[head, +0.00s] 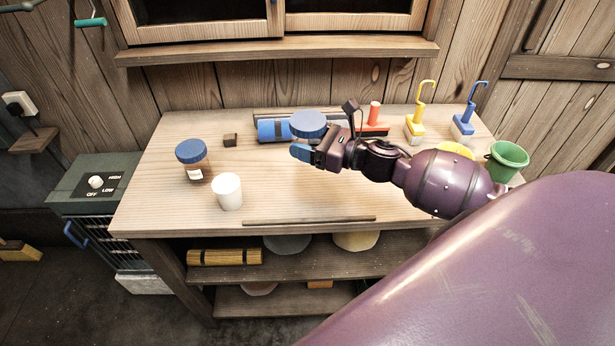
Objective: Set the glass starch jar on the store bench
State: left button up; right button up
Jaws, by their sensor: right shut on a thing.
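My right gripper (303,153) reaches in from the right over the bench and is shut on a blue-lidded jar (309,122). The lid shows above the blue fingertips. Most of the jar's body is hidden by the gripper, so I cannot tell its contents or whether its base touches the bench. A second blue-lidded jar (194,172), see-through with a white label and brownish contents, stands upright at the left of the wooden bench (150,203). My left gripper is out of view.
A white cup (227,192) stands beside the left jar. A blue roll (271,131) and small dark block (230,140) lie farther back. Yellow (415,126) and blue (464,126) hooked tools and a green bucket (507,161) stand right. The front middle is mostly clear, with a thin strip (310,220).

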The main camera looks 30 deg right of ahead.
notch_tip(320, 180, down, 12)
dwell(0.6)
jog(key=shift+f, duration=0.15)
jog(key=o, duration=1)
jog(key=shift+b, duration=0.3)
jog(key=b+v, duration=0.1)
jog(key=v, duration=0.5)
jog(key=shift+s, duration=0.2)
jog(key=shift+s+d, duration=0.3)
jog(key=shift+s, duration=0.15)
jog(key=shift+r, duration=0.25)
